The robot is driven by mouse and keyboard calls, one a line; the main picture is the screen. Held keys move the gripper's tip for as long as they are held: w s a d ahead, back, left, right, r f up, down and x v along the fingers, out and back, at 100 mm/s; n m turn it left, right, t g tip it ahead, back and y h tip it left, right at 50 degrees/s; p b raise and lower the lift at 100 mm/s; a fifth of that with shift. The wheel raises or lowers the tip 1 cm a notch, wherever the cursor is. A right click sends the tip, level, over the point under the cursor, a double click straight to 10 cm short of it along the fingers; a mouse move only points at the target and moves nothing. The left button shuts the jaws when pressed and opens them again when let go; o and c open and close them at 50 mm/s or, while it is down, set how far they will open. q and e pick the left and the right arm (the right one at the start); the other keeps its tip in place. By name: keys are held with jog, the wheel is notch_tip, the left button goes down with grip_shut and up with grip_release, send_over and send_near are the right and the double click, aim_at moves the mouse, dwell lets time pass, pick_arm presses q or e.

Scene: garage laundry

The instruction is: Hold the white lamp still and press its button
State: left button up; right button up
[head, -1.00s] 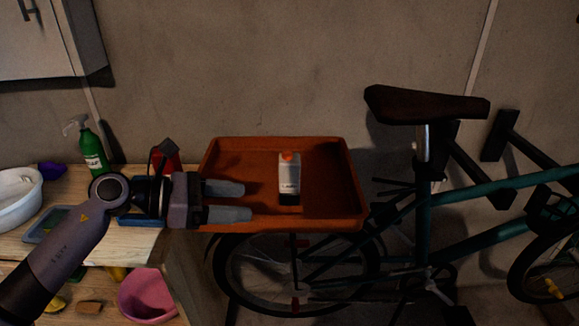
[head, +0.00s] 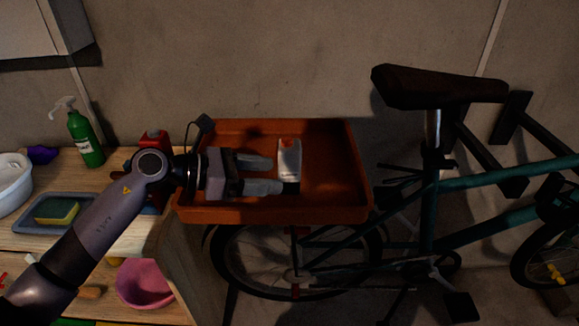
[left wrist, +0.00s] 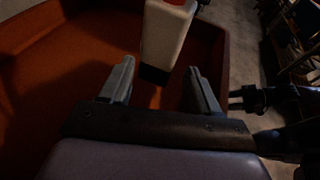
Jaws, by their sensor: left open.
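The white lamp (head: 290,158) stands in the orange tray, with a red-orange button (head: 288,144) on its top and a dark base. My left gripper (head: 278,175) is open over the tray, its fingers pointing right at the lamp. The near finger's tip overlaps the lamp's lower part in the head view. In the left wrist view the lamp (left wrist: 166,35) is just ahead of and between the open fingertips (left wrist: 160,75); I cannot tell whether they touch it. Its top is cut off by the frame there.
The orange tray (head: 335,212) has raised walls around the lamp. A teal bicycle (head: 480,182) stands at the right, its wheel below the tray. At the left, a wooden shelf (head: 110,235) holds a green spray bottle (head: 85,140), a sponge (head: 57,212) and a white basin (head: 12,180).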

aim_at(284, 175)
pick_arm(q)
jog(key=b+x, duration=0.1)
jog(key=x, duration=0.2)
jog(key=shift+d+f+b, duration=0.1)
jog(key=shift+d+b, duration=0.05)
jog(key=shift+b, duration=0.15)
jog(key=shift+w+d+f, duration=0.1)
jog(key=shift+w+d, duration=0.1)
jog(key=shift+d, duration=0.25)
pick_arm(e)
jog(key=shift+f, duration=1)
pick_arm(q)
jog(key=shift+c, duration=0.3)
jog(key=c, duration=0.5)
pick_arm(e)
grip_shut()
jog(key=shift+w, duration=0.1)
